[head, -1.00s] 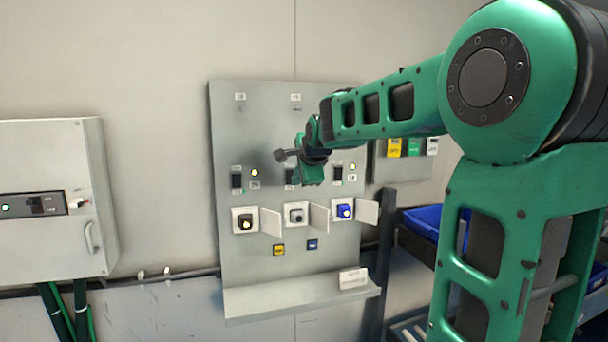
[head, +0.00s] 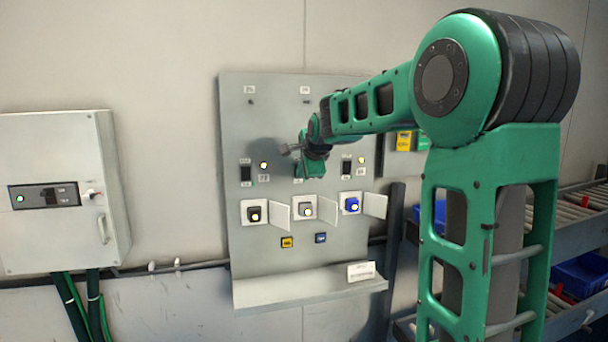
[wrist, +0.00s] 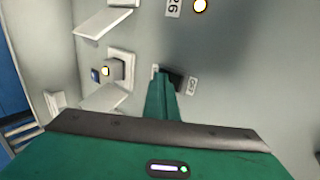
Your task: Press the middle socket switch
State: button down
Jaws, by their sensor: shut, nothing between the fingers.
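The grey wall panel (head: 305,255) carries three black switches in a row. The left switch (head: 246,174) and right switch (head: 347,169) show clearly in the head view; the middle one is mostly hidden by my gripper (head: 310,168). In the wrist view, the shut, empty gripper (wrist: 166,78) has its fingertips at the dark middle switch (wrist: 176,77), overlapping it beside an OFF label (wrist: 192,86). I cannot tell whether they touch. The middle socket (head: 304,208), below the switch, holds a grey plug with a lit light, also seen in the wrist view (wrist: 113,70).
The left socket (head: 253,213) and right socket (head: 351,203) have lit plugs, and their covers stand open. A grey cabinet (head: 60,225) is at left. Racks with blue bins (head: 580,272) are at right.

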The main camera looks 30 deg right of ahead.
jog(key=shift+r, duration=0.15)
jog(key=shift+r, duration=0.7)
jog(key=s+f+v, duration=0.1)
jog(key=v, duration=1.2)
jog(key=shift+a+f, duration=0.2)
jog(key=shift+s+f, duration=0.1)
jog(key=shift+s, duration=0.05)
